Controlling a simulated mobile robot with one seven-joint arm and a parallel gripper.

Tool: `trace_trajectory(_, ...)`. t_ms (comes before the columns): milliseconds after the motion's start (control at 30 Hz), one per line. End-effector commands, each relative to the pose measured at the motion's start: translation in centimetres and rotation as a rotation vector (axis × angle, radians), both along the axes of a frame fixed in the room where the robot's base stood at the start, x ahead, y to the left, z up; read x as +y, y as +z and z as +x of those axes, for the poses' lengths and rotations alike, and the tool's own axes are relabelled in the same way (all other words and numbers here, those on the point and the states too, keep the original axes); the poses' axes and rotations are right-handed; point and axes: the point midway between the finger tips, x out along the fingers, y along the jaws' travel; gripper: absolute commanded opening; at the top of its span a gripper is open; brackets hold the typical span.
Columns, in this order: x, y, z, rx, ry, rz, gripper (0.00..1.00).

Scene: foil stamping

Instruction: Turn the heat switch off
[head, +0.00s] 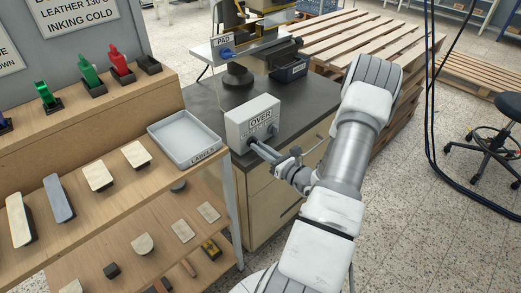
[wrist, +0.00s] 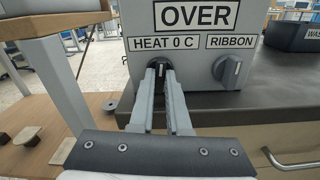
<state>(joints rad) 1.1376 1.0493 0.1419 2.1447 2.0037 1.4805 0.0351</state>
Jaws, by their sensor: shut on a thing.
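A grey control box (head: 252,122) labelled OVER stands on the dark bench top, and its front also fills the upper part of the wrist view (wrist: 190,56). In the wrist view its left label reads HEAT 0 C and its right label reads RIBBON. The heat switch (wrist: 158,69) is a dark knob under the HEAT label, partly hidden by the fingers. My gripper (wrist: 160,80) is shut on this knob. In the head view my gripper (head: 254,144) reaches the box's front from the lower right. The grey ribbon knob (wrist: 232,68) sits untouched to its right.
A grey LABELS tray (head: 184,139) stands on the wooden shelf left of the box. A dark bin (head: 290,69) and the stamping press (head: 238,76) stand behind it on the bench (head: 208,92). Wooden pallets (head: 345,35) lie behind; open floor is at right.

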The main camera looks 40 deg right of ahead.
Motion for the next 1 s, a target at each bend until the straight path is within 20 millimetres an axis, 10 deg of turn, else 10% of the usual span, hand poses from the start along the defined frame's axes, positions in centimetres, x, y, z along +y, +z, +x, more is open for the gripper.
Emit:
trace_trajectory(833,0.07,-0.27,-0.14,-0.003,0.001,-0.145,0.0)
trace_trajectory(1000,0.05,-0.21,-0.09,-0.005,0.001,-0.144,0.42)
